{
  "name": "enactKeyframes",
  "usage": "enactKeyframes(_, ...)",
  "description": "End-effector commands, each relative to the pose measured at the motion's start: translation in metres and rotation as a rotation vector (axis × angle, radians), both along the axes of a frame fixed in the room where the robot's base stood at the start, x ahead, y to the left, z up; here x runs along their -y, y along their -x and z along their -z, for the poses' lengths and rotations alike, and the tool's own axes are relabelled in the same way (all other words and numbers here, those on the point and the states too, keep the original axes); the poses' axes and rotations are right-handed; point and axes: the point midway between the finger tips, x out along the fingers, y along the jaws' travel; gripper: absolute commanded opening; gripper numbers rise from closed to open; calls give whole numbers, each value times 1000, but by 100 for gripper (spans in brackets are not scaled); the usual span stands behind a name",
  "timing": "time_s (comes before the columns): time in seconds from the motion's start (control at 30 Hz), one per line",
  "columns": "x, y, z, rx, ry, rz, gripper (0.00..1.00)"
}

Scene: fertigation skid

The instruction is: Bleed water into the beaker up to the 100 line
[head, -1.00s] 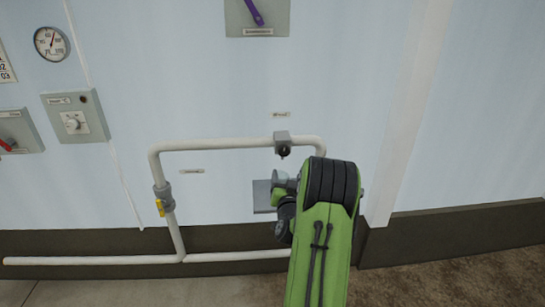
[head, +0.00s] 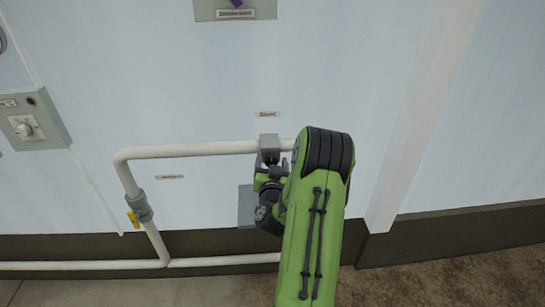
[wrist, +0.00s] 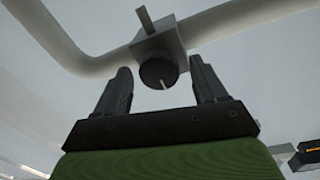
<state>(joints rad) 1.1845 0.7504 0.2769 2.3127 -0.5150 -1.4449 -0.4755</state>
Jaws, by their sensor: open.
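A grey valve block (head: 269,142) with a dark round knob sits on the white pipe, under a small wall label. In the wrist view the dark knob (wrist: 158,71) has a pale pointer mark and lies between the fingertips of my gripper (wrist: 160,80). The two black fingers are open, one on each side of the knob; I cannot tell whether either touches it. In the head view my gripper (head: 271,172) is just below the valve block, partly hidden by my green arm. No beaker or water can be made out.
A grey plate (head: 246,207) shows on the wall left of my wrist. A knob panel (head: 33,118) is further left. The floor (head: 460,255) at right is clear.

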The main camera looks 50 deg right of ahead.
Motion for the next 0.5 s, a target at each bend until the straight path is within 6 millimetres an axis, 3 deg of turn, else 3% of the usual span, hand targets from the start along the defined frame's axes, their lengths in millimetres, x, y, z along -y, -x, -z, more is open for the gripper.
enactKeyframes(0.17, 0, 0, 0, 0, 0, 0, 70)
enactKeyframes(0.5, 0, 0, 0, 0, 0, 0, 17)
